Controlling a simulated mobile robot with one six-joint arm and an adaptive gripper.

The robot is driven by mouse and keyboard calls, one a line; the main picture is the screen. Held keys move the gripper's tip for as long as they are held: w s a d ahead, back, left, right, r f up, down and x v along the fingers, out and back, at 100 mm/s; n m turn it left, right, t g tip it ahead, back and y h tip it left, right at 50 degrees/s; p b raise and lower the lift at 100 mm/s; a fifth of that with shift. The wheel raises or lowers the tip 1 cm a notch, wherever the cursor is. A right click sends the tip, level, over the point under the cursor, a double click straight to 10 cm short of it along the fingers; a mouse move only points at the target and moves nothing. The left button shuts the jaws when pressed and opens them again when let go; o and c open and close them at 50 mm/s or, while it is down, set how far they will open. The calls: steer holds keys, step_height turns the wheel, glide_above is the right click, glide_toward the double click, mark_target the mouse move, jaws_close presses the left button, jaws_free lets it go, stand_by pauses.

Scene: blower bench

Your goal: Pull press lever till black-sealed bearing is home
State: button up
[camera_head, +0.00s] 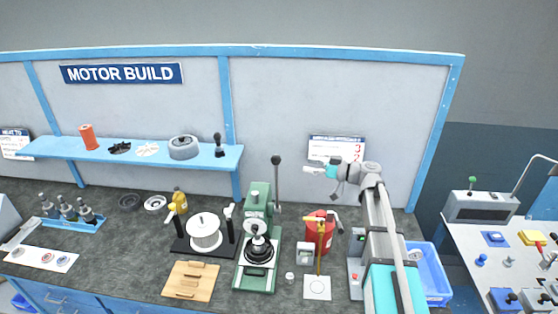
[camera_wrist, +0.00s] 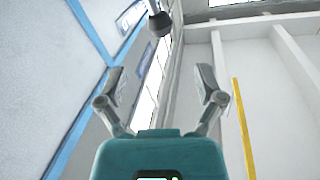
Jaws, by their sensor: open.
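The green press (camera_head: 256,236) stands on the bench, with its grey lever (camera_head: 278,186) upright at its right side. A black ball knob (camera_head: 276,160) tops the lever. The knob also shows in the wrist view (camera_wrist: 160,24), ahead of the fingers and above the space between them. My gripper (camera_head: 309,169) is to the right of the knob, pointing left, apart from it. Its two fingers are spread with nothing between them in the wrist view (camera_wrist: 160,90). A dark stepped part (camera_head: 258,246) sits under the press ram. I cannot make out the black-sealed bearing.
A red canister (camera_head: 320,232) and a yellow-handled hammer (camera_head: 320,240) stand right of the press. A white spool (camera_head: 205,232) on a black stand is to its left, with a wooden board (camera_head: 190,281) in front. A blue shelf (camera_head: 130,151) holds several parts.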

mark_target(276, 159)
steer(key=x, duration=1.1)
steer(key=shift+w+a, duration=0.15)
steer(key=shift+a, duration=0.05)
